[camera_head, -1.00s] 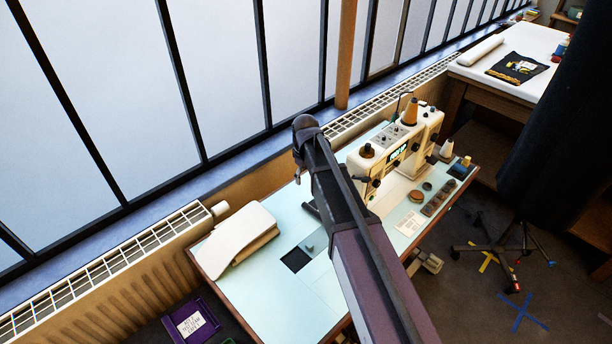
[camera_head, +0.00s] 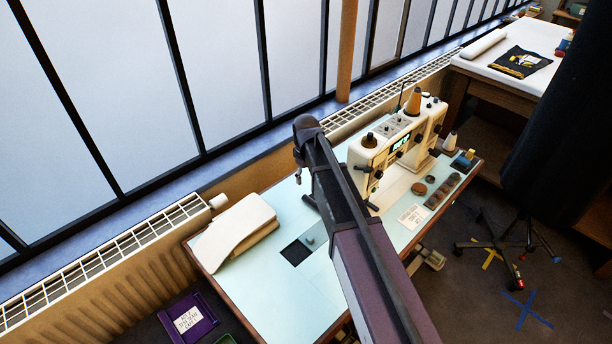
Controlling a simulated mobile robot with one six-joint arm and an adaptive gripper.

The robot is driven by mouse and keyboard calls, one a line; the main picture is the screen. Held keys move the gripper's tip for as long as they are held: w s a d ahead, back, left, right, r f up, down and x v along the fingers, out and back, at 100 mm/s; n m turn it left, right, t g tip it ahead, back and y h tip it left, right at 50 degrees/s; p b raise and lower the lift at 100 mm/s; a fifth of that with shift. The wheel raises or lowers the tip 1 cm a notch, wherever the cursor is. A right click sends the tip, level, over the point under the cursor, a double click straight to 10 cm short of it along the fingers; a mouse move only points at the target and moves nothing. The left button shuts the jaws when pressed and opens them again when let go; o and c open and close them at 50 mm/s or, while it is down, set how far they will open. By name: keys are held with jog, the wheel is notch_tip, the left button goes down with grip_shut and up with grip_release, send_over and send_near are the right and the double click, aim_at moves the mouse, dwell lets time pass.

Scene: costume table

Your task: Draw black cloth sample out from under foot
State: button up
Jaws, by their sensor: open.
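The cream sewing machine (camera_head: 398,145) stands on the pale blue table (camera_head: 265,290), right of my arm. The area under its head, where the foot is, is mostly hidden behind my arm. A small dark piece (camera_head: 311,202) shows just left of my arm; I cannot tell whether it is the black cloth sample. A flat black square (camera_head: 296,252) lies nearer on the table, beside a grey plate (camera_head: 314,238); I cannot tell if it is cloth or an opening.
A cream padded block (camera_head: 236,226) lies at the table's left. Small pots, a dark tray (camera_head: 443,192) and a white card (camera_head: 413,216) lie at the right. A radiator (camera_head: 130,255) runs behind. A dark hanging garment (camera_head: 562,120) on a wheeled stand is at the right.

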aim_at(306, 196)
jog(key=shift+f+b, duration=4.7)
jog(key=shift+f, duration=0.3)
grip_shut()
